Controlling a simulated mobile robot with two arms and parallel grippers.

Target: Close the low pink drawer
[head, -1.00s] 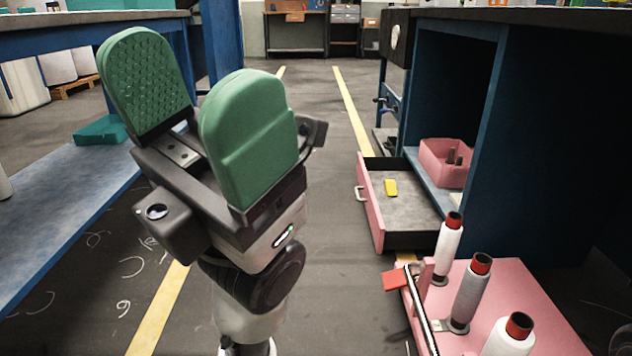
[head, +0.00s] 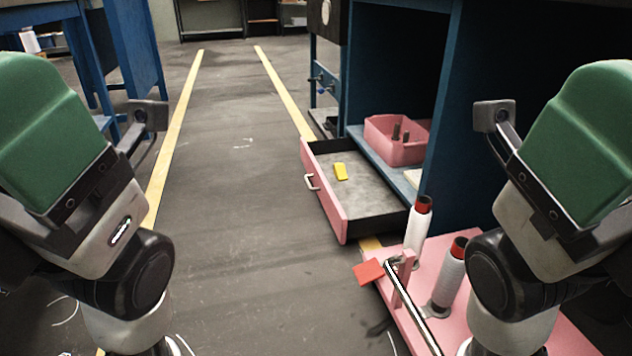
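The low pink drawer (head: 328,196) stands pulled out of the blue cabinet (head: 393,78) in the middle right of the head view. Its pink front has a pale handle (head: 311,182) facing the aisle. A small yellow item (head: 340,171) lies on its grey floor.
A pink bin (head: 394,153) sits on the shelf above the drawer. A pink base (head: 400,310) with a red tab (head: 368,272), a metal bar and thread spools (head: 418,228) stands in front of the drawer. The floor aisle (head: 230,200) left of the drawer is clear.

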